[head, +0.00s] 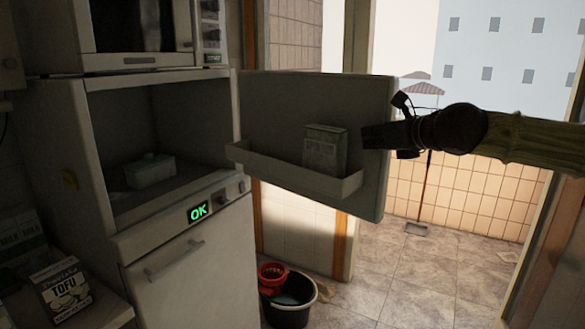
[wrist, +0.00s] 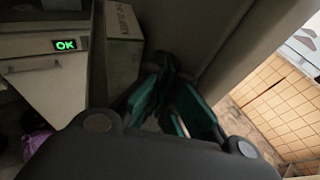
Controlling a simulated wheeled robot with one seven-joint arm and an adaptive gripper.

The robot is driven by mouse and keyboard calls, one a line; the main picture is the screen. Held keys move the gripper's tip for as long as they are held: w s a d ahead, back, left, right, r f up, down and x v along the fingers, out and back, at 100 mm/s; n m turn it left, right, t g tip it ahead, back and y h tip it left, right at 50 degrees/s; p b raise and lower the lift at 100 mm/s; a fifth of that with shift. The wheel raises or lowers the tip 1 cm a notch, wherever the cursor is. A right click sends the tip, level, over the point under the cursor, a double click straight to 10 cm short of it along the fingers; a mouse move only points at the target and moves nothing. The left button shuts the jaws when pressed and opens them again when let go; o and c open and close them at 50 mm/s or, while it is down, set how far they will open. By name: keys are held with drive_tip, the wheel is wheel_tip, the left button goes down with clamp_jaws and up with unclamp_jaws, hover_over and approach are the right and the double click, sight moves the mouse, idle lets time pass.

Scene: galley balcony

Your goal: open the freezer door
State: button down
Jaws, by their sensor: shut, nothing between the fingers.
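The freezer door (head: 370,98) stands wide open, swung out to the right, with its inner face toward the head camera. A bin on its inner side (head: 300,175) holds an upright carton (head: 326,148), also seen in the wrist view (wrist: 121,45). The freezer compartment (head: 120,115) is exposed, with a pale box (head: 150,170) inside. A green "OK" display (head: 198,211) glows below it. My gripper (head: 368,137) is at the door's inner face near its free edge, right of the carton. Its fingers (wrist: 172,88) are shut and empty; whether they touch the door is unclear.
A microwave (head: 135,30) sits above the freezer and a lower door with a handle (head: 175,260) below. A tofu box (head: 60,290) is at lower left.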

drive_tip(key=shift+n+g+y, duration=0.3)
drive_tip(key=shift+n+y, duration=0.1)
drive_tip(key=shift+w+d+p, duration=1.7)
drive_tip(key=shift+d+p, duration=0.15)
drive_tip(key=shift+p, duration=0.8)
drive_tip(key=shift+r, duration=0.1)
drive_tip(key=w+d+n+y+p, duration=0.1)
drive_tip(key=w+d+p, duration=0.3)
drive_tip(key=p, duration=0.9)
drive_tip(key=shift+w+d+g, duration=0.35)
drive_tip(key=shift+w+g, duration=0.05)
drive_tip(key=shift+w, duration=0.4)
